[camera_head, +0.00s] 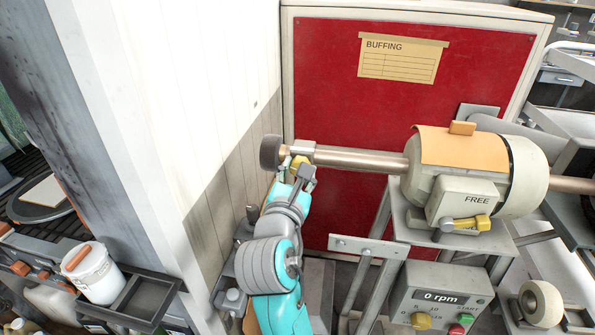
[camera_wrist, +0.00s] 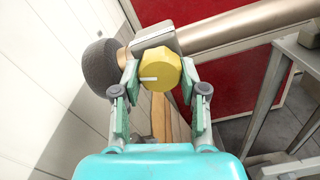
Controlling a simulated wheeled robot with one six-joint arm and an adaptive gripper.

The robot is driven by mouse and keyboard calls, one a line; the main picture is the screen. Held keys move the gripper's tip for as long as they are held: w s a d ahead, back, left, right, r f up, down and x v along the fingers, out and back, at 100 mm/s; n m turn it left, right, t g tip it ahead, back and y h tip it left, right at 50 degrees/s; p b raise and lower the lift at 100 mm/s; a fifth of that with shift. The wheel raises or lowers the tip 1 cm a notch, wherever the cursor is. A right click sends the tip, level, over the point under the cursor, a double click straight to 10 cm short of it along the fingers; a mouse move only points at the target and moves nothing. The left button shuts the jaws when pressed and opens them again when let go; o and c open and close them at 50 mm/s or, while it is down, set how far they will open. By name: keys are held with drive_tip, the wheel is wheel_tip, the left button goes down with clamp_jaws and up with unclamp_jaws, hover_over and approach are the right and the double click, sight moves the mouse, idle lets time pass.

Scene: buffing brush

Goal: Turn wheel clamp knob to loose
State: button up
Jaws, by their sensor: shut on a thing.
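The wheel clamp knob (camera_wrist: 159,70) is yellow and faceted, with a white mark pointing left in the wrist view. It sits below a grey clamp block (camera_wrist: 156,38) on the shaft's left end. My gripper (camera_wrist: 159,76) has one finger on each side of the knob and is shut on it. In the head view my gripper (camera_head: 303,176) reaches up to the knob (camera_head: 299,162), which is partly hidden by the fingers. A dark grey wheel (camera_head: 270,153) is on the shaft end, left of the clamp.
The shaft (camera_head: 360,159) runs right to the buffing machine's motor (camera_head: 523,180). A yellow lever (camera_head: 470,223) is under the FREE label. The control box (camera_head: 437,299) reads 0 rpm. A red panel (camera_head: 330,80) stands behind and a white wall (camera_head: 200,100) is close on the left.

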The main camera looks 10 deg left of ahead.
drive_tip(key=shift+f+n, duration=0.1)
drive_tip(key=shift+n, duration=1.6)
drive_tip(key=o, duration=1.1)
drive_tip(key=shift+o, duration=0.2)
drive_tip(key=shift+s, duration=0.15)
drive_tip(key=s, duration=1.1)
drive_tip(key=shift+s+a, duration=0.15)
drive_tip(key=shift+s, duration=0.25)
